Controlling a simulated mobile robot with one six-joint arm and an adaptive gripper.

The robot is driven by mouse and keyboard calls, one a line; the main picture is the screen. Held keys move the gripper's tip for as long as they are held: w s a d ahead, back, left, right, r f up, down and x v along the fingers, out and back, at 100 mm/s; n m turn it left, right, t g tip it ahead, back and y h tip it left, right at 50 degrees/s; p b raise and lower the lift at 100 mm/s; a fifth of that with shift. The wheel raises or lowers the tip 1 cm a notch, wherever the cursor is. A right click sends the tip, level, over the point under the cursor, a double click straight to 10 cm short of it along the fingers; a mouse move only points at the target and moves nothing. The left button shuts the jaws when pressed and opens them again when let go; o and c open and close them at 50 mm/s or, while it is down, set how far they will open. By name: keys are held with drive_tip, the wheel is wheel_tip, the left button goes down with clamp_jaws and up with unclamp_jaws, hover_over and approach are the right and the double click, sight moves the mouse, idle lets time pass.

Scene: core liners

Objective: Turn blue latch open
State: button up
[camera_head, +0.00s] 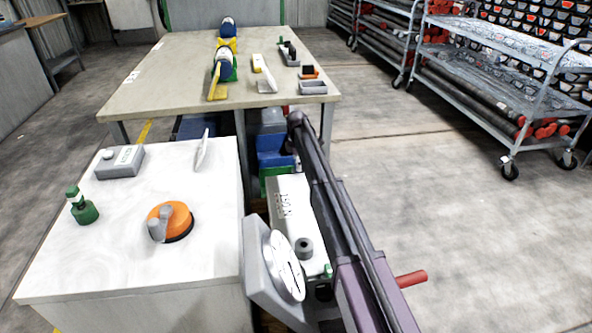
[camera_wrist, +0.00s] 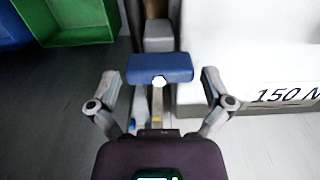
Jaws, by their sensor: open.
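The blue latch (camera_wrist: 160,68) is a short blue bar with a white spot on its lower edge. It lies crosswise in the upper middle of the wrist view, in front of a grey block and beside a white housing (camera_wrist: 225,60). My gripper (camera_wrist: 159,78) is open, with one finger left and one right of the latch. The fingers look apart from it, and I cannot tell the depth between them. In the head view my arm hides the gripper, and I cannot make out the latch.
Green (camera_wrist: 82,20) and blue bins stand left of the latch. A white box (camera_head: 290,200) and a round dial (camera_head: 285,265) stand close to my arm. A white-topped bench (camera_head: 120,240) with an orange knob (camera_head: 170,220) is at left.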

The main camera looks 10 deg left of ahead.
drive_tip(key=shift+f+b, duration=0.3)
drive_tip(key=shift+f, duration=0.15)
drive_tip(key=c, duration=0.9)
drive_tip(key=shift+o, duration=0.2)
drive_tip(key=shift+a, duration=0.15)
